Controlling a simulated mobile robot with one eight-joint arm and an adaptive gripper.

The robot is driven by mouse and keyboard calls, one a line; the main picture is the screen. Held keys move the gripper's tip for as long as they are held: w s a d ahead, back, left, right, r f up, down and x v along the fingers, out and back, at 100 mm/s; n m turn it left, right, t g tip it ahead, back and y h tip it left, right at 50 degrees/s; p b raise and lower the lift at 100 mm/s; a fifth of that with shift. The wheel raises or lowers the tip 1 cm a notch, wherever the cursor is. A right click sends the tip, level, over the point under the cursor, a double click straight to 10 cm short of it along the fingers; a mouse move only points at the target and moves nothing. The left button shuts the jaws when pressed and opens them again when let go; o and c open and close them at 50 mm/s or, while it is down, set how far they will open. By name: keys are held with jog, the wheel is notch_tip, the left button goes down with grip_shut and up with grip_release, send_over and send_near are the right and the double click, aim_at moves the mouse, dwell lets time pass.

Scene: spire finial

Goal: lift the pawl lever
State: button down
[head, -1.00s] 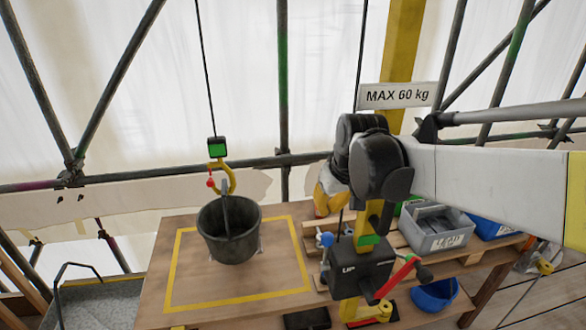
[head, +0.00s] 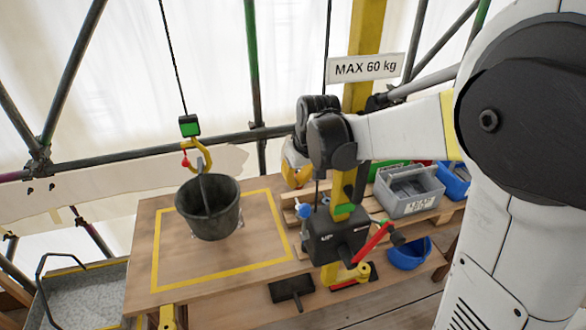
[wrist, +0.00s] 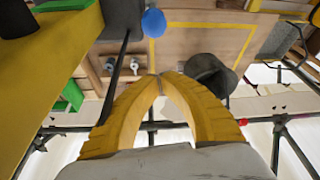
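The winch box (head: 335,236), marked UP, is on the yellow post at the table's right side. A blue ball knob (head: 303,211), apparently the pawl lever's end, shows at the box's left; its lever is mostly hidden. The knob also shows in the wrist view (wrist: 153,22), beyond my fingertips. A crank with a red arm (head: 372,243) is on the box's right. My gripper (head: 298,184) is above and slightly left of the knob, partly hidden by my wrist. In the wrist view its yellow fingers (wrist: 159,77) meet at the tips with nothing between them, apart from the knob.
A dark bucket (head: 209,208) hangs from a yellow hook (head: 197,156) over the yellow-outlined square on the wooden table (head: 145,245). A grey crate (head: 408,192) and blue bowl (head: 409,255) are at right. A MAX 60 kg sign (head: 368,68) is above.

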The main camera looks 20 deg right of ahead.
aim_at(304, 222)
jog(key=f, duration=0.1)
jog(key=s+f, duration=0.1)
jog(key=f, duration=0.1)
jog(key=s+f, duration=0.1)
jog(key=shift+s+d+f, duration=0.15)
jog(key=shift+d+f, duration=0.1)
jog(key=shift+s, duration=0.25)
